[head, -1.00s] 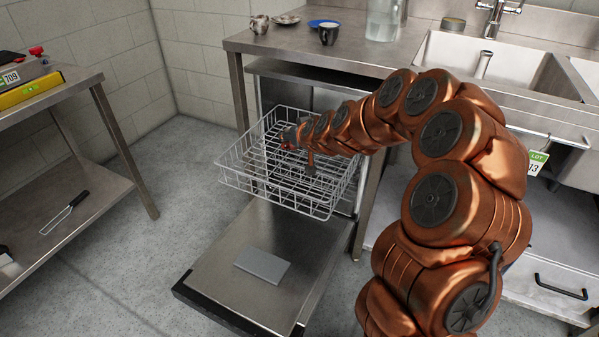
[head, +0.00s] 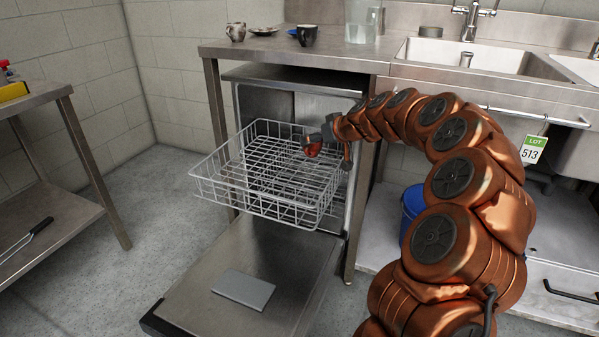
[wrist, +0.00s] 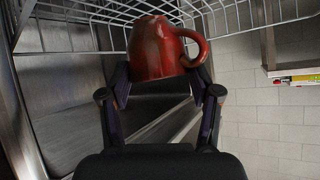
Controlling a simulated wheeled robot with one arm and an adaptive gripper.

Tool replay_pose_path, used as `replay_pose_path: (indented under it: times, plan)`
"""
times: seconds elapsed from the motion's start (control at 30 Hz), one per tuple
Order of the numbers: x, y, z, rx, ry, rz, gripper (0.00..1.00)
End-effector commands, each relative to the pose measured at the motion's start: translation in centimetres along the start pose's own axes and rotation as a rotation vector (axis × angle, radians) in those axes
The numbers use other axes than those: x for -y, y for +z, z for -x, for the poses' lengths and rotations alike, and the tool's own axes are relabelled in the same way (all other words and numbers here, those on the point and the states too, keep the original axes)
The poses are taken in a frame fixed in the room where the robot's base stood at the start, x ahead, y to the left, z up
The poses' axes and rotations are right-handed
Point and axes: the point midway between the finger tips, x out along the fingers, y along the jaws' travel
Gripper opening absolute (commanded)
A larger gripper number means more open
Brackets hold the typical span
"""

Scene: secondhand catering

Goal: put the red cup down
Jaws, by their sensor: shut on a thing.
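The red cup (head: 313,149) is in my gripper (head: 327,138), at the right back part of the wire dishwasher rack (head: 215,196) in the head view. In the wrist view the red cup (wrist: 158,48) sits between the two fingers of my gripper (wrist: 160,84), which are shut on its body. Its handle sticks out to the right. Rack wires (wrist: 90,14) show close around the cup at the top of that view. I cannot tell whether the cup touches the wires. The rack is otherwise empty.
The dishwasher door (head: 215,262) hangs open with a grey slab (head: 243,289) on it. A patterned cup (head: 236,32), a dark cup (head: 307,35) and a glass jug (head: 362,22) stand on the counter (head: 265,48) above. A side table (head: 45,100) is at left.

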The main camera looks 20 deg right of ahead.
Motion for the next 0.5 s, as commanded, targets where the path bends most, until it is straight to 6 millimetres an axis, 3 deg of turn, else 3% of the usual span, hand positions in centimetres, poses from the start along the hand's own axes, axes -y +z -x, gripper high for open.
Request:
replay_pose_path:
  times: [0.1,0.5]
  plan:
    - [-0.3,1.9,-1.3,0.000,0.001,-0.003,0.26]
    - [-0.8,5.5,-3.7,0.003,-0.001,-0.004,0.26]
